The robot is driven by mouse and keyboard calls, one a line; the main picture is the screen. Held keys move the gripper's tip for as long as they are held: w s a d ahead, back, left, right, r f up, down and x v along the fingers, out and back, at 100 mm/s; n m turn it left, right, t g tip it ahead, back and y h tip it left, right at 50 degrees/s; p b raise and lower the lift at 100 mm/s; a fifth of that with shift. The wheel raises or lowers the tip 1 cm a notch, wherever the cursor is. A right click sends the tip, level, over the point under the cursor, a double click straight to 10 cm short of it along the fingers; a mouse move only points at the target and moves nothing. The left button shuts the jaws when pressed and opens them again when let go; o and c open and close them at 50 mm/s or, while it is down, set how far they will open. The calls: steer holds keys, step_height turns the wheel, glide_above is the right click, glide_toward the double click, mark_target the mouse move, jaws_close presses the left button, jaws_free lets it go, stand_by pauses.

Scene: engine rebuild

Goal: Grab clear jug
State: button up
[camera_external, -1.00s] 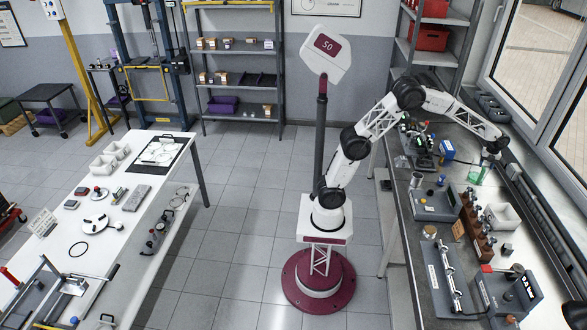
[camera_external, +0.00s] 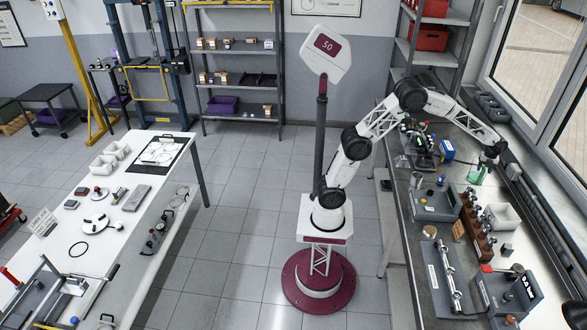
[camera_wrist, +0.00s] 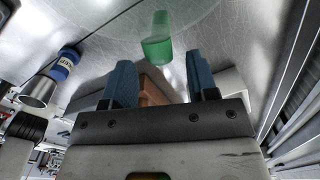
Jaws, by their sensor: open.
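A see-through container with green contents, which looks like the clear jug (camera_wrist: 157,48), stands out in the wrist view at top centre. It also shows in the external view on the right-hand bench (camera_external: 478,177), partly hidden by the arm's end. My gripper (camera_wrist: 162,78) has its two blue fingers spread apart. The jug appears beyond the fingertips, between their lines, with a visible gap and no contact seen. In the external view my gripper (camera_external: 491,156) is just above the jug, its fingers too small to make out.
A grey box (camera_external: 436,203), a brown rack (camera_external: 478,232) and a white bin (camera_external: 503,215) stand nearer on the bench. The window wall (camera_external: 540,100) is close on the right.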

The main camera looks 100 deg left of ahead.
steer(key=shift+f, duration=2.45)
jaws_close()
